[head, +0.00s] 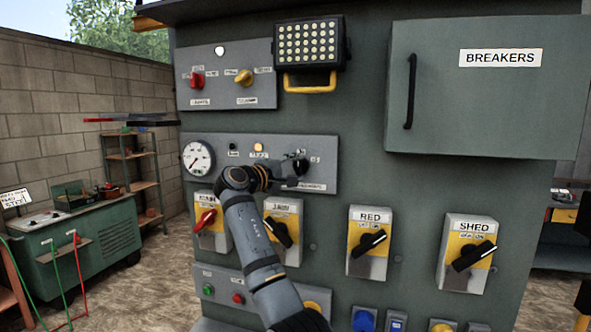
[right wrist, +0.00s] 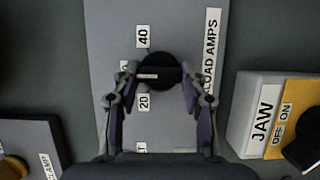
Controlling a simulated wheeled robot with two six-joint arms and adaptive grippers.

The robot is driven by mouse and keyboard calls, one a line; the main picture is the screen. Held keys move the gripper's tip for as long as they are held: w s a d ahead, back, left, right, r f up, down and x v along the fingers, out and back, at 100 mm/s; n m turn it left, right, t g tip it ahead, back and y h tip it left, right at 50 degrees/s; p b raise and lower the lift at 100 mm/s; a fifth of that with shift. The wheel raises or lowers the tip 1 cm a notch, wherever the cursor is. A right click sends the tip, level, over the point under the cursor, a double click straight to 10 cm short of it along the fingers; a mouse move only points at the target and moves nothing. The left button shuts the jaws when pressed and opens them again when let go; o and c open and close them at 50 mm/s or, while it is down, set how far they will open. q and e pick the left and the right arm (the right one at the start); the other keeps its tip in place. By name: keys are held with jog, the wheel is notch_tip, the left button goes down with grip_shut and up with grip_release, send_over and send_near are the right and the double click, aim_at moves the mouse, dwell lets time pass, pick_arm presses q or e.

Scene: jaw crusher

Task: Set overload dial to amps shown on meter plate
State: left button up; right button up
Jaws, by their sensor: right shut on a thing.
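The overload dial is a round black knob (right wrist: 160,66) with a pale mark across it, on a grey panel (right wrist: 175,135). Labels 40 and 20 show at its left; one between them is partly hidden. "LOAD AMPS" reads on a strip at its right. In the head view the dial (head: 301,165) is at the panel's right end. My right gripper (head: 292,176) reaches it; in the wrist view its fingers (right wrist: 157,95) are shut on the knob from both sides. A round white meter (head: 198,157) is at the panel's left; its reading is too small to tell. My left gripper is not in view.
Below the panel is a row of yellow-plated switches, including RED (head: 369,243) and SHED (head: 468,254). A BREAKERS cabinet (head: 487,95) juts out at upper right. A lamp (head: 309,44) with a yellow handle hangs above.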

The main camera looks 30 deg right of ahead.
jog(key=shift+f, duration=0.1)
jog(key=o, duration=1.1)
jog(key=shift+o, duration=0.2)
jog(key=shift+a, duration=0.15)
jog(key=v, duration=1.1)
jog(key=shift+a, duration=0.35)
jog(key=shift+s, duration=0.1)
